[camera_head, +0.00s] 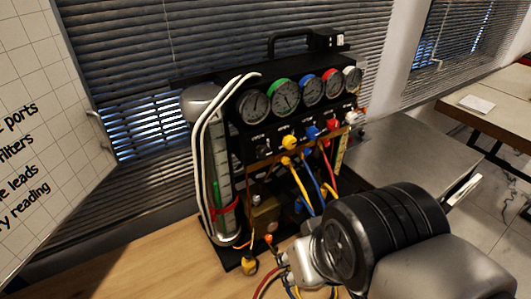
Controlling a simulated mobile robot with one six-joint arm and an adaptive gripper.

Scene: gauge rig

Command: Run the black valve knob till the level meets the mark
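The gauge rig (300,68) stands on a wooden bench, with a row of round dials along its front. A clear upright tube (222,160) with a scale stands at its left end. A green part (217,186) and a red band (224,211) show on the tube; I cannot tell the liquid level or which is the mark. The black valve knob cannot be told apart from the dark panel (262,140) under the leftmost dial.
Yellow (290,142), blue (312,132) and red (332,125) fittings carry hoses down the rig's front. White hoses (203,150) loop over its left end. A whiteboard (40,130) stands at left. Bare bench (150,255) lies at front left.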

